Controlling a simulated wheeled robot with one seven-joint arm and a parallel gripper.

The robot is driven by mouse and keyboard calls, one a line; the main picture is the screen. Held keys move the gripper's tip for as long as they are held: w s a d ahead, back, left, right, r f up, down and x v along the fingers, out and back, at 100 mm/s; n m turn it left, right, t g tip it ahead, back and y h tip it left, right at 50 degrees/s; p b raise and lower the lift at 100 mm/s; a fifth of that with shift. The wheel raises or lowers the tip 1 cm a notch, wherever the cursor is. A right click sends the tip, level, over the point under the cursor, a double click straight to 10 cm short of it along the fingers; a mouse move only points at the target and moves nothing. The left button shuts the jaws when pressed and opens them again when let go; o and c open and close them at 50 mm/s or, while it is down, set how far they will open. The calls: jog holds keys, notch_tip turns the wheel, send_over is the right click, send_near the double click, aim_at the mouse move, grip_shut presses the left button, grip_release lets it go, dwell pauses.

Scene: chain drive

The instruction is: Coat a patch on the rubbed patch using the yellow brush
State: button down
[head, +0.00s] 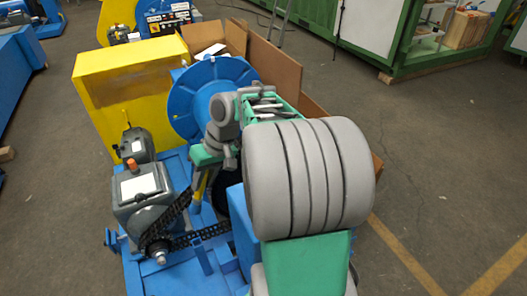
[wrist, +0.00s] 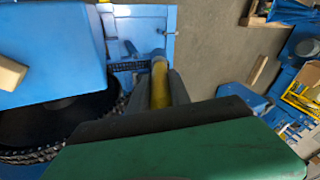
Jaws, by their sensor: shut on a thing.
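My gripper (head: 203,178) is in the middle of the head view, below my grey and green arm, pointing down beside the blue machine. It is shut on the yellow brush (head: 199,190), of which a short yellow length shows. In the wrist view the yellow brush (wrist: 159,84) stands between the two dark fingers of my gripper (wrist: 162,92). The brush's tip cannot be made out. A dull brownish area (head: 108,90) shows on the yellow guard (head: 150,58); I cannot tell whether it is the rubbed patch.
A black chain (head: 178,212) and grey motor (head: 143,190) with an orange knob lie left of my gripper. A blue disc (head: 205,92) stands behind. The wrist view shows a dark chain wheel (wrist: 50,125) and a pale block (wrist: 10,73). Open floor (head: 440,150) lies right.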

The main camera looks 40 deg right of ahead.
jog(key=s+d+m+t+h+p, duration=0.1)
jog(key=s+d+m+t+p, duration=0.15)
jog(key=d, duration=1.55)
jog(key=shift+n+g, duration=0.25)
jog(key=shift+n, duration=0.1)
notch_tip(320, 180, down, 5)
jog(key=b, duration=0.5)
jog(key=shift+s+f, duration=0.1)
